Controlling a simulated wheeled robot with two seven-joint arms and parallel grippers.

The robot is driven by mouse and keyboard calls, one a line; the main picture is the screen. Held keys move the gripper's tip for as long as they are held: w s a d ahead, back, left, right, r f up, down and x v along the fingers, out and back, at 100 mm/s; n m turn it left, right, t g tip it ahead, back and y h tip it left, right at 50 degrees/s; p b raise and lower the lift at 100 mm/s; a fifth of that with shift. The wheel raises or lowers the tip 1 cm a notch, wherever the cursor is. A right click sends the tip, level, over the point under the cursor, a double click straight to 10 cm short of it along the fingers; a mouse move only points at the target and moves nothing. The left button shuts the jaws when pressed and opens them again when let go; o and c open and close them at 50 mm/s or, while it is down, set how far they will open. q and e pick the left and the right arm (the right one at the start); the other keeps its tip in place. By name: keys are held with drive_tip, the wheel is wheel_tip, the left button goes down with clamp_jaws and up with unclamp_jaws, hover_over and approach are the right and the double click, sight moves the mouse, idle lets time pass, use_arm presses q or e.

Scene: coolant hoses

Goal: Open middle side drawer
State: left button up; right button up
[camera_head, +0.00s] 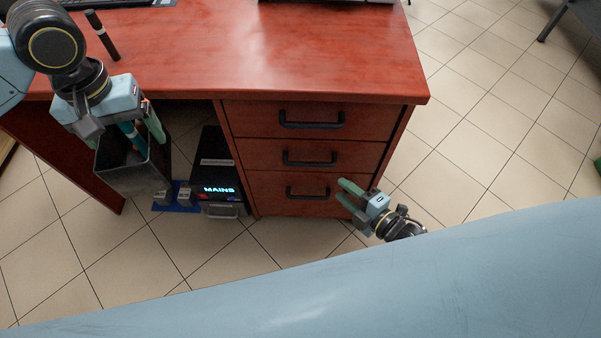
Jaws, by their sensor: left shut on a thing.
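The red wooden desk has a three-drawer side unit. The middle drawer (258,152) has a dark bar handle (310,164) and looks shut. The top drawer (255,120) and bottom drawer (268,205) also look shut. My right gripper (340,188) is low at the right, by the right side of the bottom drawer's front. Its two green fingers are apart with nothing between them. The stick's lower end is hidden by the dark bin's opening.
A dark open bin (135,181) is under my left gripper. A black box marked MAINS (218,172) and a blue tray (178,206) stand under the desk. A dark marker (102,35) is on the desktop. Tiled floor lies free at the right.

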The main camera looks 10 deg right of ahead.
sight(138, 156)
use_arm(q)
drive_tip(key=shift+a+f+b, duration=0.35)
drive_tip(key=shift+f+b, duration=0.05)
drive_tip(key=shift+f, duration=0.4)
wheel_tip(138, 156, down, 4)
drive_tip(key=b, duration=0.4)
use_arm(e)
drive_tip(key=shift+n+y, duration=0.6)
drive_tip(key=shift+n, duration=0.1)
drive_tip(key=x, duration=0.4)
drive_tip(key=r+x, duration=0.1)
drive_tip(key=x, duration=0.7)
drive_tip(key=shift+w+a+r, duration=0.2)
drive_tip(key=shift+w+a, duration=0.05)
drive_tip(key=shift+a, duration=0.2)
clamp_jaws()
